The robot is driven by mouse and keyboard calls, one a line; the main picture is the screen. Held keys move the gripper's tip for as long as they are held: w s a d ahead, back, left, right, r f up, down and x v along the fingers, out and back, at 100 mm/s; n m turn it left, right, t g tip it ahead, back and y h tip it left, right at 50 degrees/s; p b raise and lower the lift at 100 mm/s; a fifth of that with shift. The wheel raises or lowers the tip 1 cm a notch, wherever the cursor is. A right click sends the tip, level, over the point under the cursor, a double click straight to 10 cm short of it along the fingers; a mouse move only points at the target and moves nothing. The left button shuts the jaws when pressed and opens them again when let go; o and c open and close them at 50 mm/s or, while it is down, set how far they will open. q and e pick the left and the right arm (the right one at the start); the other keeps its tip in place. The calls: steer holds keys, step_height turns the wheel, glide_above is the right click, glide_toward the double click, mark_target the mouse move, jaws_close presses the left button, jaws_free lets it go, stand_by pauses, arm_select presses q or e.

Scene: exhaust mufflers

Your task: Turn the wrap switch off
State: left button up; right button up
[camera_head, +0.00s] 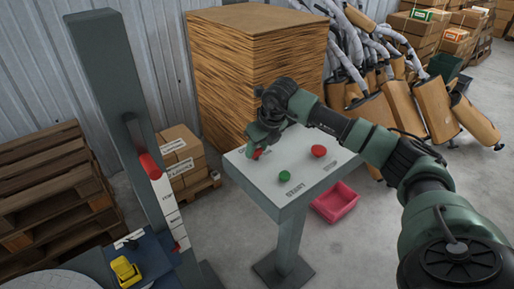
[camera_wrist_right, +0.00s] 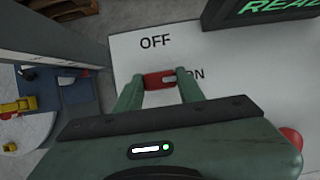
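The wrap switch is a red handle (camera_wrist_right: 158,80) on a pale panel, between a printed OFF label (camera_wrist_right: 156,42) and a partly covered ON label. In the head view it is a small red piece (camera_head: 257,154) at the left end of the white-topped control stand (camera_head: 312,187). My right gripper (camera_wrist_right: 160,82) reaches down over it, one finger on each side. The fingers appear to touch both ends of the handle. In the head view, the right gripper (camera_head: 258,145) partly hides the switch. My left gripper is not in view.
A green START button (camera_head: 285,177) and a red STOP button (camera_head: 319,151) sit on the stand. A display (camera_wrist_right: 265,12) edges the wrist view. A grey post (camera_head: 112,85) with a red part (camera_head: 151,166) stands left. A pink bin (camera_head: 335,203) lies on the floor.

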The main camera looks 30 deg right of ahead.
jaws_close()
steer(key=n+y+b, duration=0.1)
steer(key=n, duration=0.1)
steer(key=shift+d+n, duration=0.1)
steer(key=shift+n, duration=0.2)
steer(key=n+y+b, duration=0.1)
steer(key=n, duration=0.1)
steer(key=shift+w+n+g, duration=0.1)
steer(key=shift+n+g, duration=0.2)
steer(key=shift+n, duration=0.1)
steer(key=n+g, duration=0.1)
steer(key=n, duration=0.2)
steer(key=n+g+y, duration=0.1)
steer(key=n, duration=0.2)
steer(key=shift+w+d+r+y+b, duration=0.1)
steer(key=shift+w+d+y+b, duration=0.05)
steer(key=shift+y+b, duration=0.15)
steer(key=n+g, duration=0.1)
steer(key=n, duration=0.2)
steer(key=n+g, duration=0.1)
steer(key=n, duration=0.2)
steer(key=shift+w+y+b, duration=0.15)
steer(key=shift+y+b, duration=0.15)
steer(key=shift+b, duration=0.1)
steer(key=shift+n, duration=0.3)
